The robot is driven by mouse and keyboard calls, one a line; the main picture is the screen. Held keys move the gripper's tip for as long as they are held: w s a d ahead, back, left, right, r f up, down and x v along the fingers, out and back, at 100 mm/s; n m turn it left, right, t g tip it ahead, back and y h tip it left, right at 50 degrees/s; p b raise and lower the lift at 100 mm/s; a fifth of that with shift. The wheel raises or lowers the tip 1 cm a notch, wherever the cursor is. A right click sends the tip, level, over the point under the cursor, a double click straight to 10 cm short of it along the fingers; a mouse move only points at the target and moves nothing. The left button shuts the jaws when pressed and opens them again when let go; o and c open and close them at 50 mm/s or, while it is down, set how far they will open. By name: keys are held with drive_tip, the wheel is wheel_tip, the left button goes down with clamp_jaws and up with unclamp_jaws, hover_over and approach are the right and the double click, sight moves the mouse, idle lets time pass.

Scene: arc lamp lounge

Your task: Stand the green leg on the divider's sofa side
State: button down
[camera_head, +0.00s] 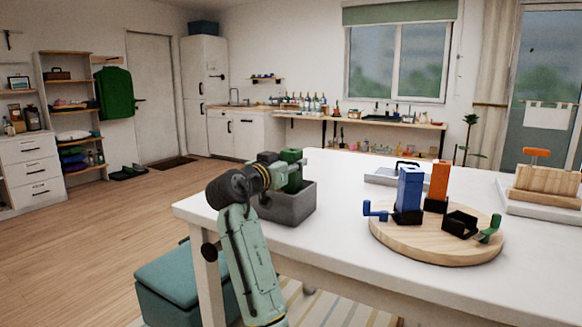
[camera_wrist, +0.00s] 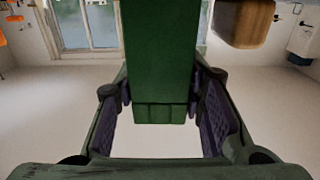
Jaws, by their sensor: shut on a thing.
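The green leg (camera_head: 291,158) is a dark green upright block above the near left part of the white table. My gripper (camera_head: 281,176) is shut on it. In the wrist view the green leg (camera_wrist: 158,60) stands between the two dark finger pads of my gripper (camera_wrist: 160,100), and its lower end shows beyond them. A grey open-topped box (camera_head: 288,207) stands just below and behind the gripper in the head view. The leg overlaps the box's rim there, and I cannot tell whether its lower end is inside. I cannot pick out the divider with certainty.
A round wooden board (camera_head: 410,247) holds a blue block (camera_head: 409,190), an orange block (camera_head: 439,182), a black open holder (camera_head: 460,223) and small blue and green hooked pieces. A wooden rack (camera_head: 545,185) is at the right. The white table (camera_head: 338,235) is bare between box and board.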

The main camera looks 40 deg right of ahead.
drive_tip(key=shift+f, duration=0.5)
drive_tip(key=shift+f+b, duration=0.4)
drive_tip(key=shift+f, duration=0.2)
drive_tip(key=c, duration=1.1)
unclamp_jaws()
drive_tip(key=shift+o, duration=0.2)
drive_tip(key=shift+a+r+p, duration=0.15)
drive_tip(key=shift+r+p, duration=0.4)
drive_tip(key=shift+r, duration=0.2)
drive_tip(key=b+v, duration=0.3)
drive_tip(key=v, duration=0.8)
drive_tip(key=shift+s+a+f, duration=0.2)
drive_tip(key=shift+a+f, duration=0.05)
drive_tip(key=shift+a, duration=0.05)
